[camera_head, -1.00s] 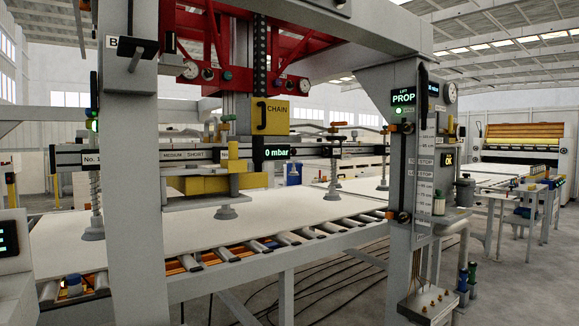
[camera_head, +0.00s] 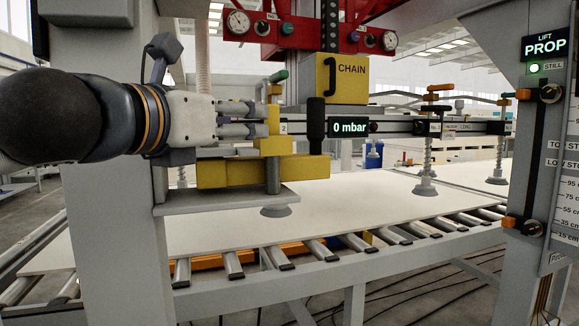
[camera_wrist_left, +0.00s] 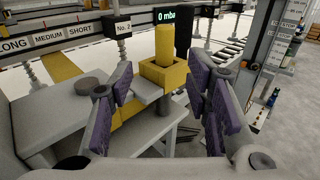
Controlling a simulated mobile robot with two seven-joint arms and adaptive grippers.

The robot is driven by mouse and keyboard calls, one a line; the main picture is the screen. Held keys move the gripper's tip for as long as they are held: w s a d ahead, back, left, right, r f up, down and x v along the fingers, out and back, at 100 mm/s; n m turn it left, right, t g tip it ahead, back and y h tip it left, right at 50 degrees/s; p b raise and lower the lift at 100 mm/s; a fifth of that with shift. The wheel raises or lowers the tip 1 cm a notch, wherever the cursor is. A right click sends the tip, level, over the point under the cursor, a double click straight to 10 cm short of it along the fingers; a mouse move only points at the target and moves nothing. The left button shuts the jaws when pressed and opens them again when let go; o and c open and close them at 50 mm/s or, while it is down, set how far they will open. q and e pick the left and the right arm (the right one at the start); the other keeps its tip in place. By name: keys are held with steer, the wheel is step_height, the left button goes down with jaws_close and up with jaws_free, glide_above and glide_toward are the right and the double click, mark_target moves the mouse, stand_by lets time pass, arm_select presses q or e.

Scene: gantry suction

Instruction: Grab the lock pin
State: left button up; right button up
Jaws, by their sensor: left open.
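A yellow upright pin (camera_head: 273,119), which I take to be the lock pin, stands in a yellow collar (camera_head: 275,146) on the gantry's yellow bar. In the left wrist view the pin (camera_wrist_left: 164,44) rises from the square collar (camera_wrist_left: 163,75), with a grey post below it. My left gripper (camera_head: 255,119) comes in level from the left, its fingertips close to the pin. In the left wrist view its purple-padded fingers (camera_wrist_left: 160,88) are spread wide, with pin and collar ahead between them. Nothing is held. Whether a fingertip touches the pin is unclear. My right gripper is out of view.
A yellow chain box (camera_head: 342,80) hangs right of the pin, with a "0 mbar" display (camera_head: 348,127) below. A grey plate (camera_head: 225,200) lies under the yellow bar. A pale sheet (camera_head: 340,205) rests on rollers. A grey gantry post (camera_head: 110,230) stands left.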

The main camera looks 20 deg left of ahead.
mark_target(272, 115)
arm_select(q)
steer(key=w, duration=0.3)
steer(key=w+d+b, duration=0.1)
steer(key=w, duration=0.2)
steer(key=w+d+r, duration=0.1)
steer(key=w, duration=0.2)
steer(key=shift+d, duration=0.2)
jaws_close()
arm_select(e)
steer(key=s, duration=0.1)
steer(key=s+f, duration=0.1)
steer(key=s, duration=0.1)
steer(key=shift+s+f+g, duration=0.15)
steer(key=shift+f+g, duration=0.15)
